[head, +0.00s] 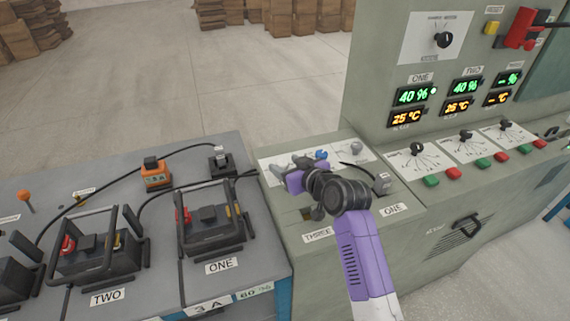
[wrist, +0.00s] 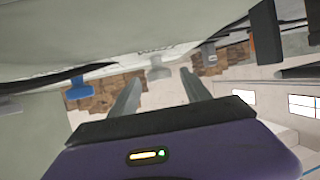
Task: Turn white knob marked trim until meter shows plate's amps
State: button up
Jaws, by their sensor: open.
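My gripper (head: 297,168) is open over the white sloping panel (head: 268,167). In the wrist view a pale knob (wrist: 158,70) shows between the open fingers (wrist: 160,78); I cannot tell whether they touch it. The marking beside it is unreadable. In the head view the gripper hides most of that spot. A blue knob (head: 321,154) is just right of the gripper and also shows in the wrist view (wrist: 78,90). Another pale knob (head: 356,148) stands farther right. The orange meter (head: 156,175) has a small display, too small to read surely. The plate (head: 207,305) on the bench's front edge reads 3 A.
A 60 % plate (head: 255,290) is beside the 3 A plate. Batteries ONE (head: 210,222) and TWO (head: 92,255) stand on the bench at left with cables. Displays (head: 415,96) on the cabinet read 40 % and 25 °C. A black lead (head: 382,183) lies right of my gripper.

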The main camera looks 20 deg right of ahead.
jog(key=shift+w+a+f, duration=0.1)
jog(key=shift+w+f, duration=0.1)
jog(key=shift+w, duration=0.25)
grip_shut()
jog(key=shift+a+r+m+h+p, duration=0.15)
jog(key=shift+m+h+p, duration=0.45)
jog(key=shift+p, duration=0.55)
jog(key=shift+a+f+m+h+p, duration=0.1)
jog(key=shift+f+m+h+p, duration=0.1)
jog(key=shift+m+h+p, duration=0.8)
jog(key=shift+m+h+b, duration=0.4)
jog(key=shift+h+b, duration=0.2)
jog(key=shift+h, duration=0.1)
